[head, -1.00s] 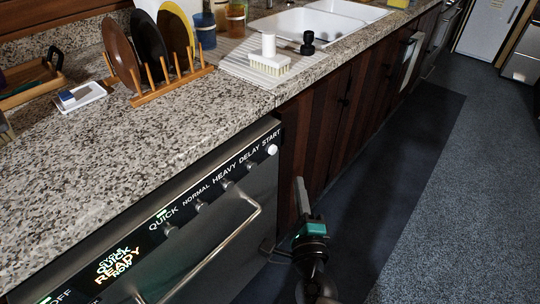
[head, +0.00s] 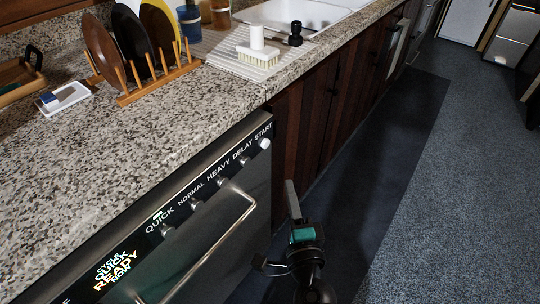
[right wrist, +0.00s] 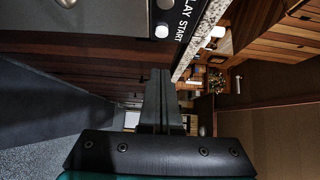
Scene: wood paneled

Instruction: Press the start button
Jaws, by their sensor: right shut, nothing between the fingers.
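The start button (head: 264,143) is a round white knob at the right end of the dishwasher's (head: 225,215) control panel, under the word START. It also shows at the top of the right wrist view (right wrist: 161,31). My right gripper (head: 291,190) is in front of the dark wood cabinets, to the right of and below the button. Its fingers (right wrist: 160,85) are together and empty, pointing ahead, apart from the button. My left gripper is not in view.
A granite counter (head: 130,150) runs above the dishwasher. A metal handle (head: 235,230) sticks out from the dishwasher door, left of my right gripper. A plate rack (head: 160,82) and a white brush (head: 258,53) stand on the counter. The floor (head: 440,190) at right is clear.

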